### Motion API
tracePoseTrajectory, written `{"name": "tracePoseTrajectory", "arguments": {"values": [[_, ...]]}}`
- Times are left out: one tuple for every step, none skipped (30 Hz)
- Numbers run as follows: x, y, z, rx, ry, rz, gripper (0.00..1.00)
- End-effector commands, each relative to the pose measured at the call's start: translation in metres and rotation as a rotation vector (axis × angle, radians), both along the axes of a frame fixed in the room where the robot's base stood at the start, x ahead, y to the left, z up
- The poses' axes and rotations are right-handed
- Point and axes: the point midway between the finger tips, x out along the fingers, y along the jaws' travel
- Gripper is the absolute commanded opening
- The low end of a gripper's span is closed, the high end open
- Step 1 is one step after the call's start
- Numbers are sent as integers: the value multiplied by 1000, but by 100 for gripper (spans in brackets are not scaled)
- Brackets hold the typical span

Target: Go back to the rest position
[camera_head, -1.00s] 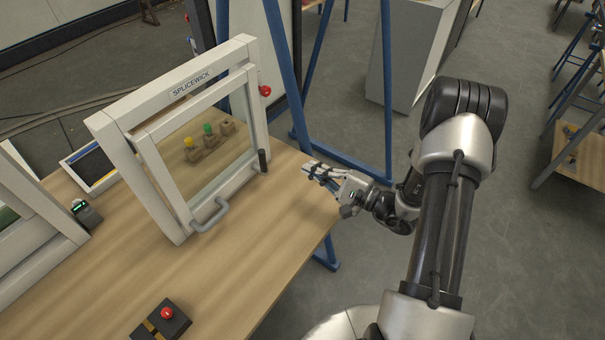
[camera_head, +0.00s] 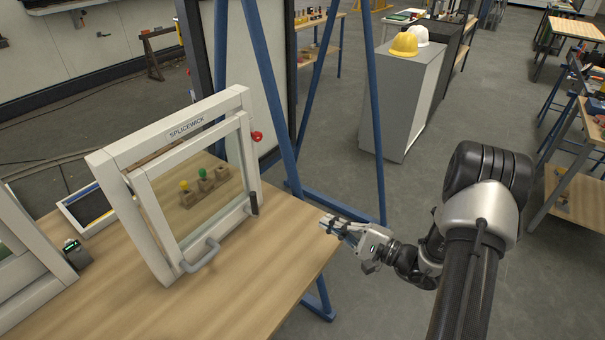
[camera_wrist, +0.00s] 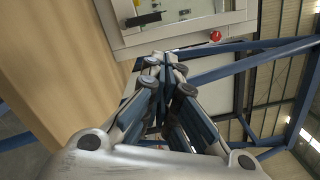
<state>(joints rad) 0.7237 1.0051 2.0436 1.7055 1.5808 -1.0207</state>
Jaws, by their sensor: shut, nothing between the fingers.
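My gripper (camera_head: 331,224) is at the right edge of the wooden table (camera_head: 262,285) in the head view, pointing left toward the white framed door. It holds nothing. In the wrist view my gripper's fingers (camera_wrist: 165,62) are closed together. My arm reaches in from the lower right, its elbow high at the right side. The framed door (camera_head: 157,200), labelled SPLICEWICK, stands upright on the table to the left of my gripper, apart from it. It has a grey handle (camera_head: 203,256) low on its front and a dark latch handle (camera_head: 253,203) on its right side.
Behind the door's pane stands a wooden block (camera_head: 205,188) with yellow and green knobs. A red button (camera_head: 257,136) is on the frame's right side. Blue posts (camera_head: 375,120) stand just behind my gripper. A grey cabinet (camera_head: 400,110) with helmets is farther back. Floor right of the table is open.

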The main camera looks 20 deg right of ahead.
Motion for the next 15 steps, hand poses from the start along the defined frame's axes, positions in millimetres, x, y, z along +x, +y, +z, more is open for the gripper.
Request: {"name": "tracePoseTrajectory", "arguments": {"values": [[0,0,0,0,0,0,0],[0,1,0,0,0,2,0],[0,3,2,-3,0,10,0],[-1,6,5,-7,0,22,0],[-1,10,10,-13,1,39,0],[-3,19,17,-24,6,74,0],[-6,27,24,-36,9,108,0],[-9,37,33,-49,14,148,0],[-15,52,45,-77,23,210,0],[-21,64,54,-100,32,263,0],[-29,77,63,-127,43,315,0],[-40,94,75,-169,59,389,0],[-50,105,83,-203,72,440,0],[-60,116,89,-239,86,490,0],[-75,129,97,-291,104,554,0]]}}
